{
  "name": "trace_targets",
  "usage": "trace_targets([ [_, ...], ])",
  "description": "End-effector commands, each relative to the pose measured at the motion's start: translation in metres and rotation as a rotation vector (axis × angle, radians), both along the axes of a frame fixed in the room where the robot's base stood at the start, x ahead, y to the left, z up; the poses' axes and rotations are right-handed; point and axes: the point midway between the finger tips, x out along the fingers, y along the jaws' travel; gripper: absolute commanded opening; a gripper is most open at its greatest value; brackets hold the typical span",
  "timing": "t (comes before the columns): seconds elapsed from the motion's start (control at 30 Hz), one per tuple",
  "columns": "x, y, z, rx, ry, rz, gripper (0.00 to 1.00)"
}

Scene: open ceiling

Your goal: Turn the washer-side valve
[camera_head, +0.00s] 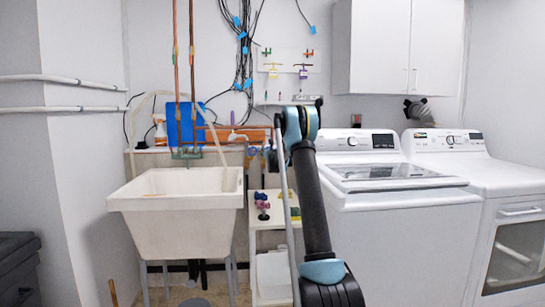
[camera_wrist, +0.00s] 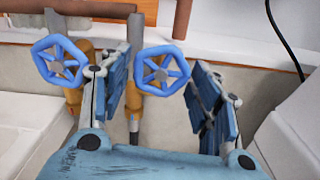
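Two blue spoked valve wheels on brass-coloured bodies show in the wrist view, a left wheel (camera_wrist: 59,61) and a right wheel (camera_wrist: 163,69). The right wheel is on the side nearer the white washer and so appears to be the washer-side valve. My gripper (camera_wrist: 164,88) is open, with one blue-padded finger on each side of the right wheel's line. The left finger overlaps the gap between the wheels. Contact with the wheel cannot be made out. In the head view my arm hides the gripper, and the valves are too small to tell.
A white top-loading washer (camera_head: 397,219) stands right of my arm, with a dryer (camera_head: 480,175) beyond it. A utility sink (camera_head: 180,205) is at left. A narrow shelf (camera_head: 270,222) with small items stands between. A dark cable (camera_wrist: 284,40) hangs at upper right in the wrist view.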

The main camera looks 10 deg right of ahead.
Motion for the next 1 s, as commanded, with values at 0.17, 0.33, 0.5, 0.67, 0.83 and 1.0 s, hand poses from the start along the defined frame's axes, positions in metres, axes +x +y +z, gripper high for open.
trace_targets([
  [0.17, 0.000, 0.000, 0.000, 0.001, 0.000, 0.000, 0.69],
  [0.33, 0.000, 0.000, 0.000, 0.001, 0.000, 0.000, 0.69],
  [0.5, -0.008, 0.000, 0.000, 0.001, 0.001, 0.000, 0.69],
  [0.67, -0.029, -0.001, 0.000, 0.001, 0.002, 0.001, 0.69],
  [0.83, -0.058, -0.002, 0.000, 0.002, 0.005, 0.003, 0.69],
  [1.0, -0.086, -0.003, 0.000, 0.002, 0.006, 0.003, 0.69],
])
